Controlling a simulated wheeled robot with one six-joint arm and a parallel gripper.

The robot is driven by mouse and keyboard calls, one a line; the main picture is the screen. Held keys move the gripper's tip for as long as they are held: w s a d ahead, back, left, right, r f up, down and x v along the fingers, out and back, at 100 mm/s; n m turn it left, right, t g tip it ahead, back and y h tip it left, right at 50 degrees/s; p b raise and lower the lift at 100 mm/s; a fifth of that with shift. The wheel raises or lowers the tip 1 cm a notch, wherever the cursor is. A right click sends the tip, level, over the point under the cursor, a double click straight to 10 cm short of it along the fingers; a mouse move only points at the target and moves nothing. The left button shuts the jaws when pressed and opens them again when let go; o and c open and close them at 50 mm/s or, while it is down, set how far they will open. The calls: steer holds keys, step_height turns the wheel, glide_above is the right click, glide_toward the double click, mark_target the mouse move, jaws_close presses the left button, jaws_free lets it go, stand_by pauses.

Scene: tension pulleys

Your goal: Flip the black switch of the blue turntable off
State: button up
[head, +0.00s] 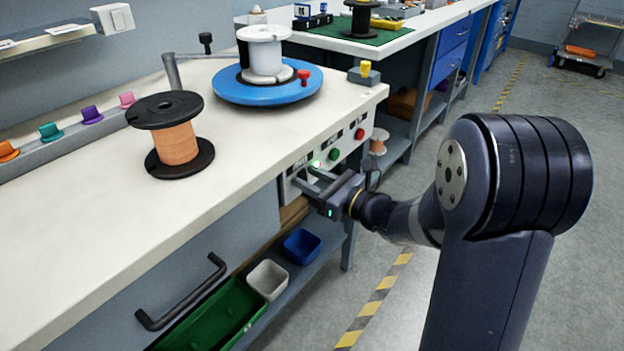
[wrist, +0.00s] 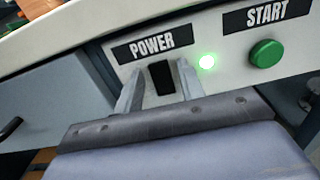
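The blue turntable (head: 240,94) sits on the workbench with a white spool (head: 264,58) on it. Its control panel is on the bench's front face. In the wrist view the black switch (wrist: 161,78) is under the POWER label (wrist: 151,45), and a green lamp (wrist: 208,62) beside it is lit. My gripper (head: 303,174) is in front of the panel, with its fingers apart. In the wrist view my gripper (wrist: 158,84) has one finger on each side of the switch. I cannot tell whether either finger touches it. In the head view the switch is hard to make out.
A green START button (wrist: 266,53) is right of the lamp. A red button (head: 359,133) is farther along the panel. A copper-wire spool (head: 175,144) stands on the bench. Bins, including a blue one (head: 302,247), sit on the shelf below.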

jaws_close()
steer(key=f+y+b, duration=0.1)
steer(key=b, duration=0.2)
steer(key=shift+t+b, duration=0.3)
steer(key=shift+t, duration=0.1)
steer(key=t+y+b, duration=0.1)
steer(key=b, duration=0.3)
steer(key=shift+s+d+f+y, duration=0.1)
steer(key=shift+y, duration=0.2)
steer(key=shift+o, duration=1)
jaws_free()
steer(key=p+v, duration=0.1)
steer(key=v, duration=0.9)
steer(key=shift+s+d+p, duration=0.25)
steer(key=shift+s+p, duration=0.05)
